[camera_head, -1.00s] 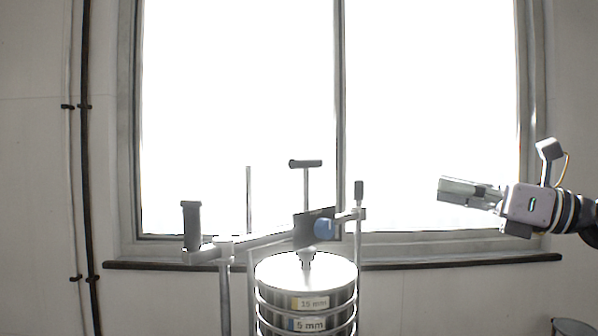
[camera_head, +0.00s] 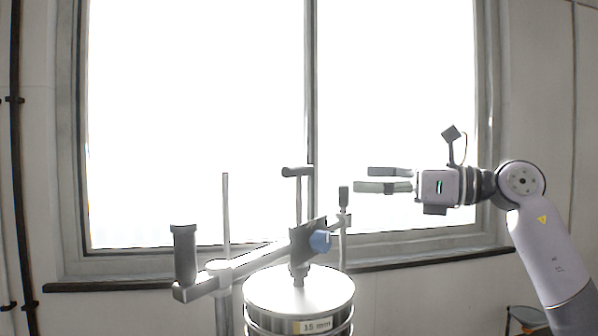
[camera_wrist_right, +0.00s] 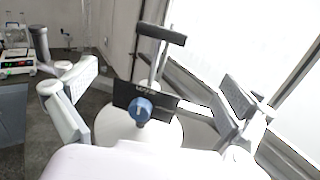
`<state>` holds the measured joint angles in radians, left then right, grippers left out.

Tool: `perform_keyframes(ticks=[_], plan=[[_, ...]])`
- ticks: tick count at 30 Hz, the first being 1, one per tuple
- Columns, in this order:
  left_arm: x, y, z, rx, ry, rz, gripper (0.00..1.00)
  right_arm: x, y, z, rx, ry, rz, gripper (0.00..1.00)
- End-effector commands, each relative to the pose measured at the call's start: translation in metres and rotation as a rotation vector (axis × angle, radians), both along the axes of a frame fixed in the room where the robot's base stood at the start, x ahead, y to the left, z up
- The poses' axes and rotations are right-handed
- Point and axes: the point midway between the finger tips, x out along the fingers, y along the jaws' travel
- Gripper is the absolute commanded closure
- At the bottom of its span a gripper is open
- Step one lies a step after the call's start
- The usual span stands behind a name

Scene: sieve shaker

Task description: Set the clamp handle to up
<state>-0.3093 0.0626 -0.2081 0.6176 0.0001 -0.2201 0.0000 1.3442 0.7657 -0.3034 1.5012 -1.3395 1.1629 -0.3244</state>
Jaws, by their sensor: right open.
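The sieve shaker's stack (camera_head: 298,290) has a bright round lid and a "15 mm" label; its lower part is cut off. Above it a crossbar (camera_head: 262,257) carries a dark plate (camera_head: 303,237) with a blue knob (camera_head: 320,241). A T-shaped handle (camera_head: 298,171) stands upright above the plate, its crosspiece (camera_wrist_right: 160,33) also visible in the right wrist view. An upright grip (camera_head: 184,255) is at the bar's left end. Which part is the clamp handle is unclear. My right gripper (camera_head: 362,180) is open and empty, right of the T-handle and apart from it. My left gripper is out of view.
Vertical posts (camera_head: 226,215) stand beside the stack, one on the right with a dark top (camera_head: 343,196). A window with a sill (camera_head: 430,258) lies behind. The right wrist view shows a bench (camera_wrist_right: 12,108) with an instrument at the far left.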

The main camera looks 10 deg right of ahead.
Motion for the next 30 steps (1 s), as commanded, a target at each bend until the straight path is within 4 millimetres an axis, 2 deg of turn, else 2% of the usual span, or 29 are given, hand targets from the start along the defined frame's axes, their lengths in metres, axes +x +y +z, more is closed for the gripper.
perform_keyframes(ticks=[1, 9, 15, 21, 30], plan=[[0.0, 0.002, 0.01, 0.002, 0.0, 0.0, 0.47, 0.007, 0.011, 0.004, 0.0, 0.002, 0.004, 0.0], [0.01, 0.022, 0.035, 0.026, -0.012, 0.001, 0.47, 0.039, 0.06, 0.005, 0.002, 0.003, 0.004, 0.0], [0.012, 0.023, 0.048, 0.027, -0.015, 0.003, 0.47, 0.057, 0.085, 0.004, 0.003, 0.002, 0.002, 0.0], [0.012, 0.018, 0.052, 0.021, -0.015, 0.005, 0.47, 0.065, 0.096, 0.001, 0.001, 0.001, 0.0, 0.0], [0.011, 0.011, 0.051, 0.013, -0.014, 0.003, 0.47, 0.066, 0.097, 0.0, 0.001, 0.001, 0.0, 0.01]])
